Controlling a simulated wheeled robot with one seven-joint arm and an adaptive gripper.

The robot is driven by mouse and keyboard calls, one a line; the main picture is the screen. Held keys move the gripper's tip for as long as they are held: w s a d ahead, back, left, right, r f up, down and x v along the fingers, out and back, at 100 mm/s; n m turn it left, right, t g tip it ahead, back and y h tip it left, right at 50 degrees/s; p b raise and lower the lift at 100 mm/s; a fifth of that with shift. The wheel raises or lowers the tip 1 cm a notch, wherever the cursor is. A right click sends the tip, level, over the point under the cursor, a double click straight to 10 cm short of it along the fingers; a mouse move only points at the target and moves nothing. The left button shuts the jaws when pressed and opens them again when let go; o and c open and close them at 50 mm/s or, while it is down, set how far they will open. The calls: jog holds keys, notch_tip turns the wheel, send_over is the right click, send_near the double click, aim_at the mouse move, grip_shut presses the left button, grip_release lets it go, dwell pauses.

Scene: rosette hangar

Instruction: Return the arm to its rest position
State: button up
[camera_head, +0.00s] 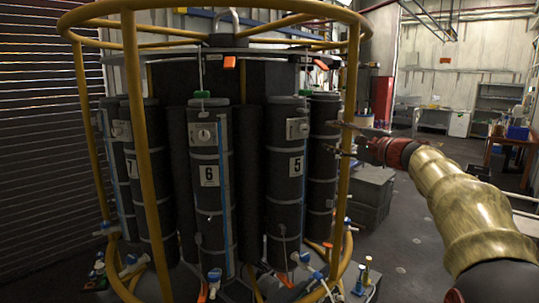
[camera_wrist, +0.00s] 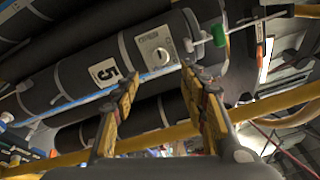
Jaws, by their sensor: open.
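My gripper (camera_head: 345,139) is at the right side of the rosette, close to its yellow upright bar, with my arm reaching in from the right edge. In the wrist view my gripper (camera_wrist: 158,85) has its two fingers spread apart, with nothing between them. Bottle 5 (camera_head: 285,185) stands upright in the frame with a plate near its top. In the wrist view bottle 5 (camera_wrist: 85,78) lies beyond the fingertips, and its plate (camera_wrist: 157,50) shows between and above them. I cannot tell whether a finger touches anything.
The yellow rosette frame (camera_head: 139,130) encloses bottle 6 (camera_head: 210,200) and other dark bottles. Grey crates (camera_head: 372,192) stand behind on the right. Small bottles (camera_head: 363,277) stand low near the frame. Open floor (camera_head: 415,240) lies to the right, with a brown table (camera_head: 512,140) farther off.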

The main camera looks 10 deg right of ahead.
jog(key=s+a+f+n+g, duration=0.1)
jog(key=s+f+n+g, duration=0.15)
jog(key=f, duration=0.45)
jog(key=s+a+f+n+g+h, duration=0.1)
jog(key=s+a+f+g, duration=0.15)
jog(key=f, duration=0.45)
jog(key=s+f+n+g, duration=0.1)
jog(key=s+f, duration=0.2)
jog(key=f, duration=0.4)
jog(key=s+a+f+n+g+h, duration=0.1)
jog(key=s+a+f+n, duration=0.3)
jog(key=s, duration=0.8)
jog(key=s+a+f+n+g+h, duration=0.2)
jog(key=s+a+f+n, duration=0.3)
jog(key=s, duration=0.7)
jog(key=s+a+f+n+g+h, duration=0.1)
jog(key=s+a+f+n, duration=0.3)
jog(key=s+a, duration=0.4)
jog(key=s+f+g, duration=0.1)
jog(key=s, duration=0.4)
jog(key=shift+a+h, duration=0.2)
jog(key=shift+h, duration=0.2)
jog(key=shift+o, duration=0.6)
jog(key=shift+s+f+n, duration=0.1)
jog(key=shift+n, duration=0.15)
